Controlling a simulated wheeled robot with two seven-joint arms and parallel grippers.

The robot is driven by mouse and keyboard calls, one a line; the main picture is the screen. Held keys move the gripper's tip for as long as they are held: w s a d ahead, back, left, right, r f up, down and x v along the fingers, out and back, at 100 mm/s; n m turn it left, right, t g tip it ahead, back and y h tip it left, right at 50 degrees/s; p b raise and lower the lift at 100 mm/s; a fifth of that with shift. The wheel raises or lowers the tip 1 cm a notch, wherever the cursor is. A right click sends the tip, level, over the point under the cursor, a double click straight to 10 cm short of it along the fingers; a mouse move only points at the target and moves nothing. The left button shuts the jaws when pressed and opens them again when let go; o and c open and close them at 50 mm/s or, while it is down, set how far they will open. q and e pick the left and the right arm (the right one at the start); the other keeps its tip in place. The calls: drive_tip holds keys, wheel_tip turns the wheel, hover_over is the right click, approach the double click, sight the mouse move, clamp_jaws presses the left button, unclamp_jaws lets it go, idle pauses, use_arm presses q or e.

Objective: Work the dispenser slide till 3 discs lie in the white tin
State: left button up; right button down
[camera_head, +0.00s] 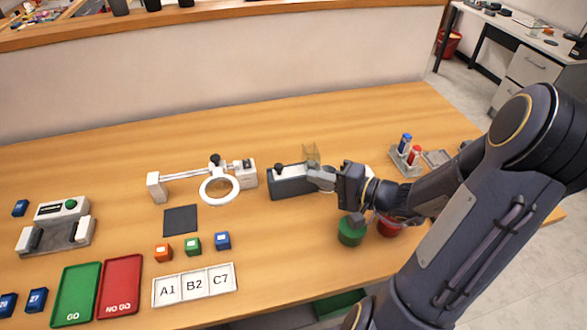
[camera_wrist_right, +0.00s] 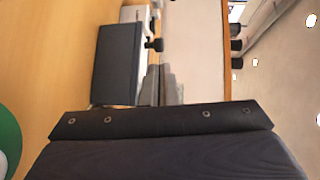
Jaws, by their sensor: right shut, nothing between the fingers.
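The dispenser (camera_head: 291,184) is a dark grey box with a pale top, in the middle of the table. The box (camera_wrist_right: 117,64) and a black knob (camera_wrist_right: 154,45) also show in the right wrist view. My right gripper (camera_head: 322,179) is shut and empty, its grey fingers close by the dispenser's right end; I cannot tell if they touch it. I cannot make out the white tin or any discs; my right arm covers part of that area. My left gripper is not in view.
A green cup (camera_head: 350,233) and a red cup (camera_head: 389,227) stand just in front of my right wrist. A rack with vials (camera_head: 405,160) is at right. A ring magnifier (camera_head: 219,187) stands left of the dispenser. Trays and small blocks fill the front left.

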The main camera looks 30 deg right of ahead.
sight(280, 171)
drive_tip(key=p+x, duration=0.1)
drive_tip(key=x, duration=0.5)
drive_tip(key=shift+w+a, duration=0.2)
drive_tip(key=shift+w, duration=0.1)
drive_tip(key=shift+w+a+f+b, duration=0.3)
drive_tip(key=shift+a+b, duration=0.25)
drive_tip(key=shift+b, duration=0.65)
drive_tip(key=shift+a+b, duration=0.3)
drive_tip(key=shift+b, duration=0.1)
drive_tip(key=shift+a+r, duration=0.15)
drive_tip(key=shift+r, duration=0.2)
drive_tip(key=shift+a, duration=0.1)
